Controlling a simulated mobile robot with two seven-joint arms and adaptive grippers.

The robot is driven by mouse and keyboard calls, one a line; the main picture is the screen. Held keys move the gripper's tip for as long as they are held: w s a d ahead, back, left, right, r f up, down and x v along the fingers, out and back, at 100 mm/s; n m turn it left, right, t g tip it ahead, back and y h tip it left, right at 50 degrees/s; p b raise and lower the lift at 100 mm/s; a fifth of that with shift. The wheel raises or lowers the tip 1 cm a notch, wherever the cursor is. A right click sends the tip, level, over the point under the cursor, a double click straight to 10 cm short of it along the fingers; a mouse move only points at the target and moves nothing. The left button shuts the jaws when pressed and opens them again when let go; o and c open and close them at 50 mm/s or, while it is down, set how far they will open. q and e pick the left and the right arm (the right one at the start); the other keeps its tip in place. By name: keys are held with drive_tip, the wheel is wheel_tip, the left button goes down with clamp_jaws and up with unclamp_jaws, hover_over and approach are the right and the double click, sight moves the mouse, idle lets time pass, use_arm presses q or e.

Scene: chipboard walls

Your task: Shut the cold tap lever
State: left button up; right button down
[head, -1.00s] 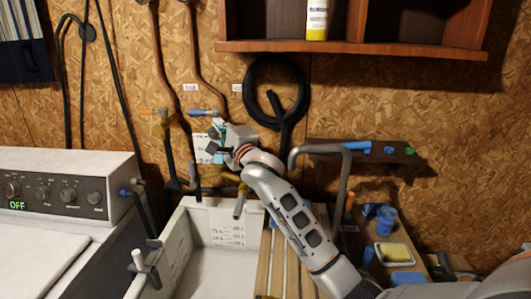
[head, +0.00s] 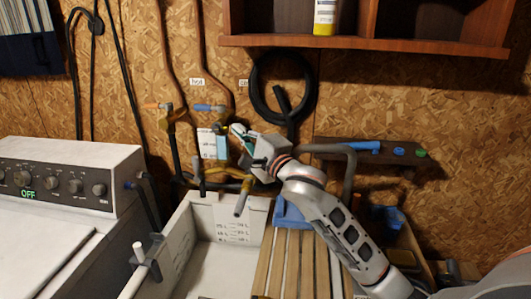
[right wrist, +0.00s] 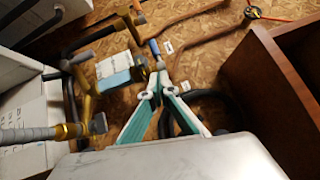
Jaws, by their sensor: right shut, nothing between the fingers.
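The cold tap lever (head: 210,108) is a blue handle lying sideways, pointing left from the brass valve on the right copper pipe. It also shows in the right wrist view (right wrist: 154,47), just beyond the fingertips. My right gripper (head: 236,130) is below and to the right of the lever, with a gap between them in the head view. In the right wrist view its teal-padded fingers (right wrist: 158,84) meet at the tips and hold nothing. My left gripper is not in view.
The orange hot tap lever (head: 157,106) is to the left. Brass pipework (head: 225,172) and a white sink (head: 180,240) lie below. A black hose coil (head: 312,98) hangs on the right, under a wooden shelf (head: 370,46). A washing machine (head: 75,165) stands left.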

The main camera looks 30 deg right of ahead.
drive_tip(key=v, duration=1.1)
drive_tip(key=shift+s, duration=0.25)
drive_tip(key=shift+s+f, duration=0.1)
